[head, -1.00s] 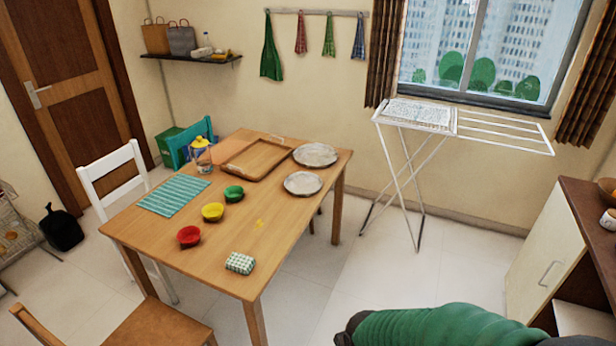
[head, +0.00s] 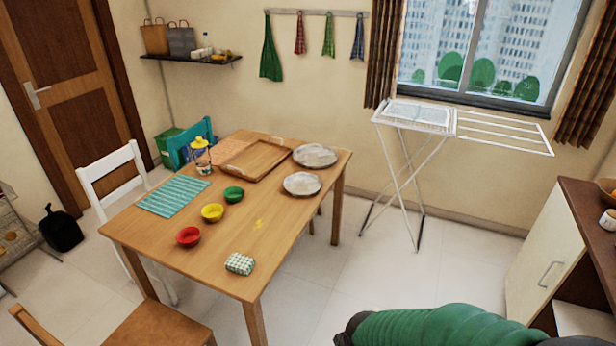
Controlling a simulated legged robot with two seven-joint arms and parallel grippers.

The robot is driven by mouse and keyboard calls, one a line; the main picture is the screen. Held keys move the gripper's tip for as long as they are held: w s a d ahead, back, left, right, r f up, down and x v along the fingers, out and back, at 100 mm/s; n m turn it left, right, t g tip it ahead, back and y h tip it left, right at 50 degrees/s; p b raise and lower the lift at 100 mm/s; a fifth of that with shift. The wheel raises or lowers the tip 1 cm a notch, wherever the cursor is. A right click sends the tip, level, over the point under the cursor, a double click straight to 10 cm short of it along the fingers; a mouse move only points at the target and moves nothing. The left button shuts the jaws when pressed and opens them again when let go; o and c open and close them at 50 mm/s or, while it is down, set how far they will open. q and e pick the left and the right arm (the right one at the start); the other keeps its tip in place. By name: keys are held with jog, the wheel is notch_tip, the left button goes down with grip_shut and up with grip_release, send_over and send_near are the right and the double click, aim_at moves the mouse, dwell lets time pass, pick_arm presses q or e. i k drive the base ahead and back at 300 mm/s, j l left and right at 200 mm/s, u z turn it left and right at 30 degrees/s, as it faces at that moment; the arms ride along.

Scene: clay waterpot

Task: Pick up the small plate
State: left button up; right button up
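Two round grey plates lie on the right part of the wooden table (head: 222,258). The small plate (head: 302,184) is nearer, and the larger plate (head: 316,155) lies just behind it, close to the table's far right corner. Both look flat and empty. A green-sleeved arm of mine crosses the bottom right of the head view, well apart from the table. Neither of my grippers shows in the view.
A drying rack (head: 470,135) stands right; floor between is clear.

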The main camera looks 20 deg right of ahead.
aim_at(300, 185)
jog(key=i+l, duration=0.3)
jog(key=l, duration=0.15)
jog(key=i+l, duration=0.65)
jog(key=l, duration=0.3)
jog(key=i+l, duration=0.35)
jog(key=i, duration=1.05)
